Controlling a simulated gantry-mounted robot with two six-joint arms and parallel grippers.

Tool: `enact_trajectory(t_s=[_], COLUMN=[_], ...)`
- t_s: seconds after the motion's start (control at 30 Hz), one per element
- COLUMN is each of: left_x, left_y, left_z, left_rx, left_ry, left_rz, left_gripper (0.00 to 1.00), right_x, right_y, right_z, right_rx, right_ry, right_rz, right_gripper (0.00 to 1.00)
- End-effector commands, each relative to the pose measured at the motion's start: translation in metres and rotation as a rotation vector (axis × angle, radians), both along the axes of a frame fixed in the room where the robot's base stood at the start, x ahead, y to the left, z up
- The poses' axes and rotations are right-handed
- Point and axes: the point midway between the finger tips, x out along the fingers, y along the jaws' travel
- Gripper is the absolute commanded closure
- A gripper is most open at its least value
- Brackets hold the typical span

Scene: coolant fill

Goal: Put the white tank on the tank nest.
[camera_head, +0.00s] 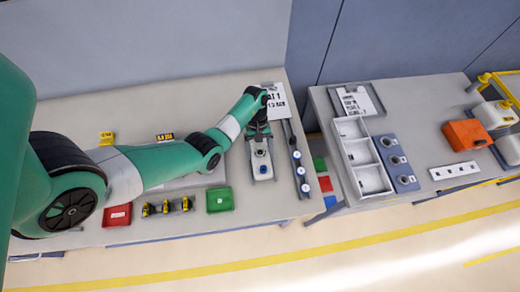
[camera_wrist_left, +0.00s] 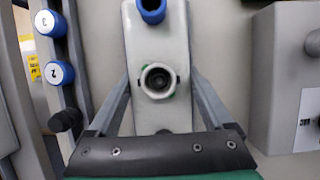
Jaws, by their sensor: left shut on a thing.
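The white tank (camera_head: 263,167) is at the right part of the left table in the head view. In the left wrist view the white tank (camera_wrist_left: 160,45) shows from above, with a round open neck and a blue cap. My left gripper (camera_head: 260,142) is shut on the tank; its fingers (camera_wrist_left: 160,85) lie along both sides of it. I cannot tell whether the tank touches the surface below. I cannot pick out the tank nest with certainty; it may be hidden under the tank or arm. My right gripper is not in view.
A dark rail with blue numbered caps (camera_head: 298,170) stands close right of the tank. A green bin (camera_head: 220,200), a red bin (camera_head: 117,216) and small yellow items (camera_head: 165,207) lie along the front. A white divided tray (camera_head: 360,157) and an orange box (camera_head: 466,135) are on the right table.

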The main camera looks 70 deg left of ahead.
Motion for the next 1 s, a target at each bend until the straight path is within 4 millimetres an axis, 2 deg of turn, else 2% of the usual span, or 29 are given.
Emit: enact_trajectory(t_s=[0.23,0.27,0.33,0.57,0.7,0.9,1.0], left_x=[0.0,0.0,0.0,0.0,0.001,0.004,0.006], left_y=[0.0,0.0,0.0,0.0,0.003,0.02,0.029], left_z=[-0.003,-0.003,-0.002,-0.001,0.009,0.051,0.082], left_rx=[0.001,0.001,0.001,0.0,0.002,0.004,0.002], left_ry=[-0.001,-0.001,-0.001,-0.001,-0.002,-0.005,-0.002], left_rz=[0.0,0.0,0.0,0.0,0.001,0.003,0.003], left_gripper=[1.0,0.14,0.01,0.0,0.0,0.0,0.0], right_x=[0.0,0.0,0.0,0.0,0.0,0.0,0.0], right_y=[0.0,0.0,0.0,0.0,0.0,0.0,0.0], right_z=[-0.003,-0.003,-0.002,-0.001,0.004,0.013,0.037], right_rx=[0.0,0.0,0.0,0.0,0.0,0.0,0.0], right_ry=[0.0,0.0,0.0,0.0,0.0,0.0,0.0], right_rz=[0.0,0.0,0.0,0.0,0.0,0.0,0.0], right_gripper=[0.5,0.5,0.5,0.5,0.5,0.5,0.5])
